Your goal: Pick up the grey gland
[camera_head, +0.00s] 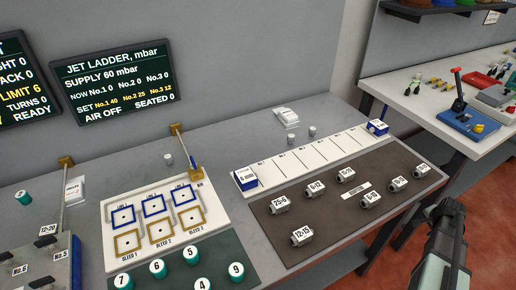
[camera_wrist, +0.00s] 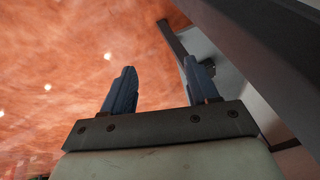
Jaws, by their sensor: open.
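Several grey fittings with white number labels lie on a brown mat (camera_head: 330,230) on the grey bench. They look like the glands, and I cannot tell which one is meant. One labelled 25-6 (camera_head: 279,205) is at the mat's left, one labelled 12-15 (camera_head: 301,237) at its front, and another (camera_head: 346,175) near its back edge. My gripper (camera_head: 447,208) is right of the mat, past the bench's front edge. In the wrist view my gripper (camera_wrist: 159,72) is open and empty, with orange-red floor beyond it. No gland shows there.
A white numbered strip (camera_head: 310,158) lies behind the mat, with blue-edged blocks at its ends. A white card with blue and tan frames (camera_head: 153,222) and green numbered discs (camera_head: 190,254) are at left. A second bench (camera_head: 420,104) holding a blue lever device (camera_head: 466,120) stands at right.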

